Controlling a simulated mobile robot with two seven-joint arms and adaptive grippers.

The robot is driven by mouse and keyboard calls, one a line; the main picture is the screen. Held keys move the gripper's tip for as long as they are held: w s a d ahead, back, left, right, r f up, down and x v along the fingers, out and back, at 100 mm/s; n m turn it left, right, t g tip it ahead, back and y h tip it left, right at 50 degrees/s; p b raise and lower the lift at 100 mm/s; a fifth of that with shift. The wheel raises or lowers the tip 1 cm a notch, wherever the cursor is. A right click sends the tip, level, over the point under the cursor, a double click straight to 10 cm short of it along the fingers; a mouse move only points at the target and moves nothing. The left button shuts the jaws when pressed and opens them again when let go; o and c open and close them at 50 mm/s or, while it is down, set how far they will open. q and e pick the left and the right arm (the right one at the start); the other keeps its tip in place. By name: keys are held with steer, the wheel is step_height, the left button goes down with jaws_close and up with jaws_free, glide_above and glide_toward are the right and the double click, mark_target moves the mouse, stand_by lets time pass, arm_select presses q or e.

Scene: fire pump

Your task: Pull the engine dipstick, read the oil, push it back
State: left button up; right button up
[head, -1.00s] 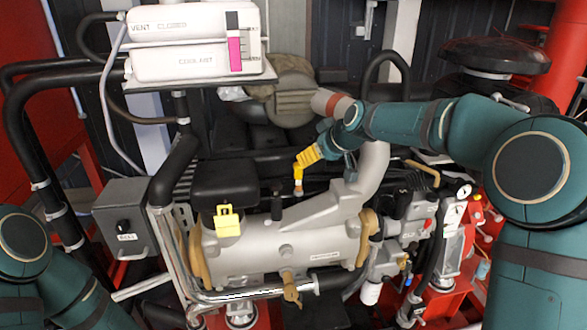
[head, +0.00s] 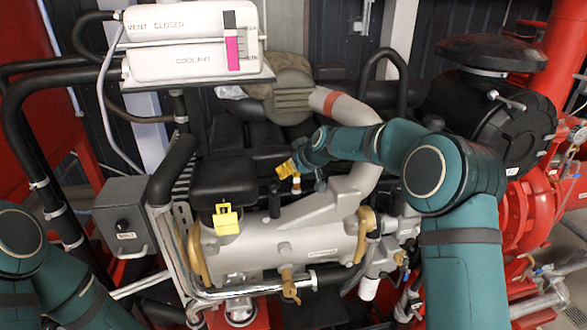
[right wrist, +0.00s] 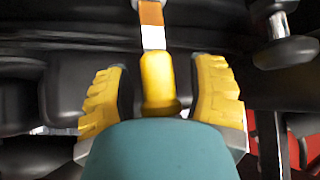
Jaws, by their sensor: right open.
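The dipstick (head: 296,184) stands in the engine behind the grey engine block, with an orange and white section showing. In the right wrist view its yellow handle (right wrist: 158,82) lies between the two yellow fingers of my right gripper (right wrist: 160,95), with white and orange bands beyond it. A gap shows on each side of the handle, so the fingers are open around it and not closed on it. In the head view my right gripper (head: 287,169) is at the dipstick's top, reaching in from the right. My left gripper is out of view; only its arm shows.
The grey engine block (head: 270,250) with a yellow tag (head: 226,219) lies in front of the dipstick. A white coolant tank (head: 190,60) stands at the upper left. A silver pipe (head: 365,170) rises right of the dipstick, close to my right arm. A grey box (head: 124,215) is at left.

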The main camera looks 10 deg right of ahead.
mark_target(297, 179)
steer(key=shift+c, duration=0.5)
jaws_close()
steer(key=shift+f+b, duration=1.85)
steer(key=shift+f, duration=0.55)
steer(key=shift+c, duration=2.1)
jaws_free()
steer(key=o, duration=0.5)
steer(key=shift+s, duration=0.1)
steer(key=shift+d+r, duration=0.1)
steer(key=shift+r, duration=0.05)
